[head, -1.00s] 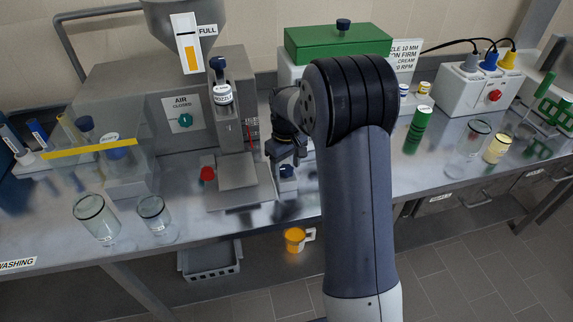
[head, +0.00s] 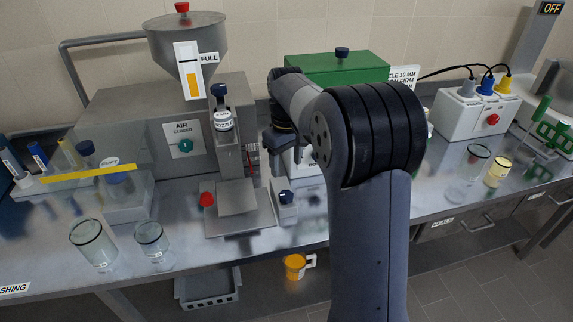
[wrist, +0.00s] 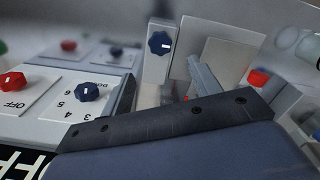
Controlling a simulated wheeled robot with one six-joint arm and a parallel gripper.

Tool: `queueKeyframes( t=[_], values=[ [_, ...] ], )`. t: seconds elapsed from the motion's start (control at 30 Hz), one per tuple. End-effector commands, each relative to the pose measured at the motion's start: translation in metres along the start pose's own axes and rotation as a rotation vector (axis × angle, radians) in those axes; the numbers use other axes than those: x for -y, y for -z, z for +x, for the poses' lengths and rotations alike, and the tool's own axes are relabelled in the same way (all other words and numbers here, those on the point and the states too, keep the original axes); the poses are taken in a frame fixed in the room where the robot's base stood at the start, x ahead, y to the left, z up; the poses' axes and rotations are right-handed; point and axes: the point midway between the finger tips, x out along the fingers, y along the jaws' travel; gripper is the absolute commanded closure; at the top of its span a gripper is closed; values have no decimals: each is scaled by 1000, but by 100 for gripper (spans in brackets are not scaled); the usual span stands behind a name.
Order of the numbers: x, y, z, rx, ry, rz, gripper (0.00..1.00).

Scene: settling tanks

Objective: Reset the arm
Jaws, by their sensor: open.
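My arm rises in front of the bench in the head view, its elbow bent at the right of the filling machine. My gripper (head: 282,140) is partly hidden behind my own arm, above and behind the small blue-knobbed block (head: 287,212) and apart from it. In the wrist view my gripper (wrist: 165,88) shows a dark finger at left and a grey one at right, spread apart with nothing seen held between them. A numbered dial with a blue knob (wrist: 87,91) lies beyond the left finger.
The filling machine (head: 205,115) with its hopper (head: 185,38) stands at left. Glass jars (head: 93,243) stand at the bench's front left, another jar (head: 474,162) at right.

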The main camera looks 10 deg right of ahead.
Motion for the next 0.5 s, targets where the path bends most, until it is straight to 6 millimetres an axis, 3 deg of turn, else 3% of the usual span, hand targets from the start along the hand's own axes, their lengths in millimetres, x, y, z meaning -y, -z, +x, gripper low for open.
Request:
queueKeyframes(
  t=[0.27,0.5],
  values=[
    [0,0,7,1,0,0,41],
    [0,0,45,4,2,0,41]
  ],
)
